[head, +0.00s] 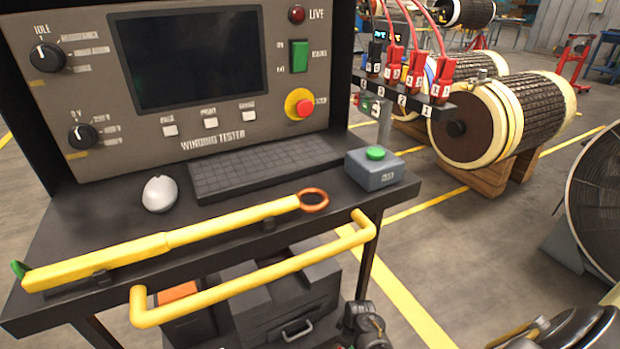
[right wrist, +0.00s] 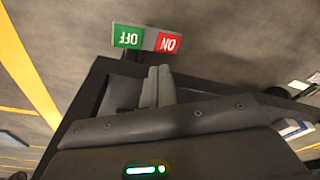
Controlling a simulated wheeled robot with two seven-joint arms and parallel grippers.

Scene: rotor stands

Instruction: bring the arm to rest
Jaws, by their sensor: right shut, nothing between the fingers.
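My right gripper (right wrist: 158,72) shows in the right wrist view, its two grey fingers pressed together with nothing between them. Past the fingertips is a small plate (right wrist: 146,38) with a green OFF half and a red ON half, upside down in the picture. I cannot tell whether the fingers touch it. My left gripper is not in view.
A winding tester (head: 215,160) stands on a dark cart with a mouse (head: 159,194), a keyboard (head: 262,164), a green-button box (head: 375,170) and a yellow hooked rod (head: 165,243). A yellow rail (head: 250,280) fronts it. Rotors (head: 515,118) rest on wooden stands at the right.

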